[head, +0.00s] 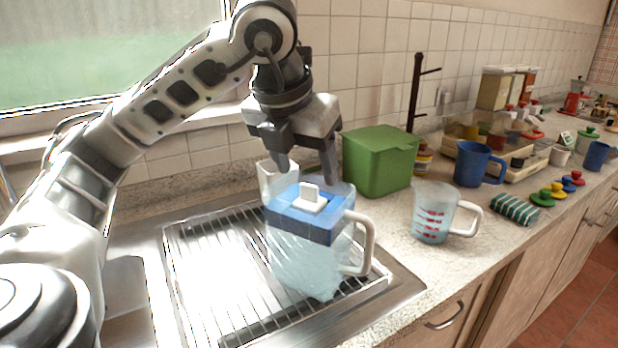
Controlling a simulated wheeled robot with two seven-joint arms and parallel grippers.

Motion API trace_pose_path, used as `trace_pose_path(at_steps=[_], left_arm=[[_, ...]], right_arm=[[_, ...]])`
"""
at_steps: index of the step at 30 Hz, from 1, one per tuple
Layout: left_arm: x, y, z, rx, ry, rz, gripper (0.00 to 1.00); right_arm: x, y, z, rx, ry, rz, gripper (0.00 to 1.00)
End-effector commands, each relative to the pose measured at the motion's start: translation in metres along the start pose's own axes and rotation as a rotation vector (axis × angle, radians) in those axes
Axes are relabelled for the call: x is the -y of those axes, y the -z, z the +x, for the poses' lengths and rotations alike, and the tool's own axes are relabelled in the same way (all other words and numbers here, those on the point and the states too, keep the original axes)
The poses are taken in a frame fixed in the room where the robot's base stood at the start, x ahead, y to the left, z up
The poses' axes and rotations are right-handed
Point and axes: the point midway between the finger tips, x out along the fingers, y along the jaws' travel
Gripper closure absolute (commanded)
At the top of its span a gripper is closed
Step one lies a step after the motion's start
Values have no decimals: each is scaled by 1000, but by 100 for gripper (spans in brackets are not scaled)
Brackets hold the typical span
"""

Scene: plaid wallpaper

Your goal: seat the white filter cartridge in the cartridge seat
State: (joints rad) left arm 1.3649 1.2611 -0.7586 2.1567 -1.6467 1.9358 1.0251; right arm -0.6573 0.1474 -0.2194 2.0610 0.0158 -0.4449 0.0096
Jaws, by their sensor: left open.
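A clear pitcher (300,262) with a white handle stands on the wire rack over the sink. A blue insert (283,222) fills its top. The white filter cartridge (309,199) shows as a white top with an upright tab, in the middle of the blue insert. The cartridge seat is hidden under it, and I cannot tell how deep the cartridge sits. My left gripper (306,172) points down just above the tab, its fingers open and apart on either side, holding nothing. My right gripper is out of view.
A green box (380,162) stands behind the pitcher to the right. A measuring jug (431,218), a blue mug (472,165) and a striped cloth (515,209) stand or lie on the counter further right. The left part of the wire rack (205,275) is clear.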

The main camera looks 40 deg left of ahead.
Motion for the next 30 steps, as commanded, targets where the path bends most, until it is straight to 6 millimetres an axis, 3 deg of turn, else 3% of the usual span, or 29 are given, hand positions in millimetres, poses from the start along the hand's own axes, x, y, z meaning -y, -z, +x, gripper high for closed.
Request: trace_pose_path(at_steps=[3, 9, 15, 30], left_arm=[[0, -3, -34, 5, 1, 0, 40], [-1, -2, -67, 4, -1, -1, 40], [0, 0, -75, 0, 0, 1, 40], [0, 0, -74, -1, 0, 0, 40]], right_arm=[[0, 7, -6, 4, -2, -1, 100], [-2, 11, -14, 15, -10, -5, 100], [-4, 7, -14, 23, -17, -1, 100], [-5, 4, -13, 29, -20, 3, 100]])
